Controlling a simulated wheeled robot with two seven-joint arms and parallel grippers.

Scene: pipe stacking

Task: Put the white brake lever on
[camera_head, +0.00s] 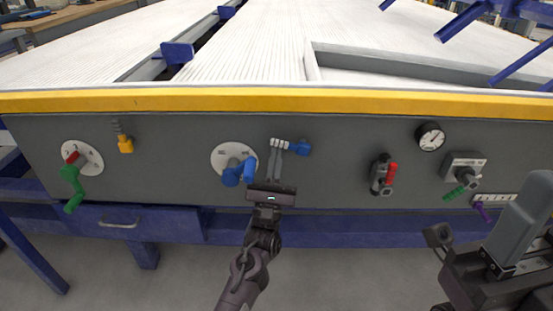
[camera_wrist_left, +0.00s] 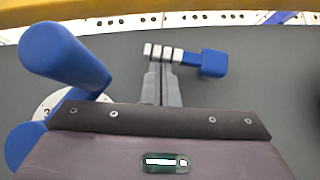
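A lever on the grey panel has a white segmented part (camera_head: 279,143) and a blue knob (camera_head: 302,147) at its right end. In the left wrist view the white segments (camera_wrist_left: 163,52) and blue knob (camera_wrist_left: 213,63) lie in a row across the top. My left gripper (camera_head: 280,165) comes up from below; its two grey fingers (camera_wrist_left: 161,82) are close together, with their tips at the white segments. I see nothing held between them, and cannot tell if they touch the lever. My right arm shows only partly at lower right; its finger state is unclear.
A blue handle (camera_head: 232,173) on a white dial stands close left of my left gripper. A yellow edge (camera_head: 200,100) runs above.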

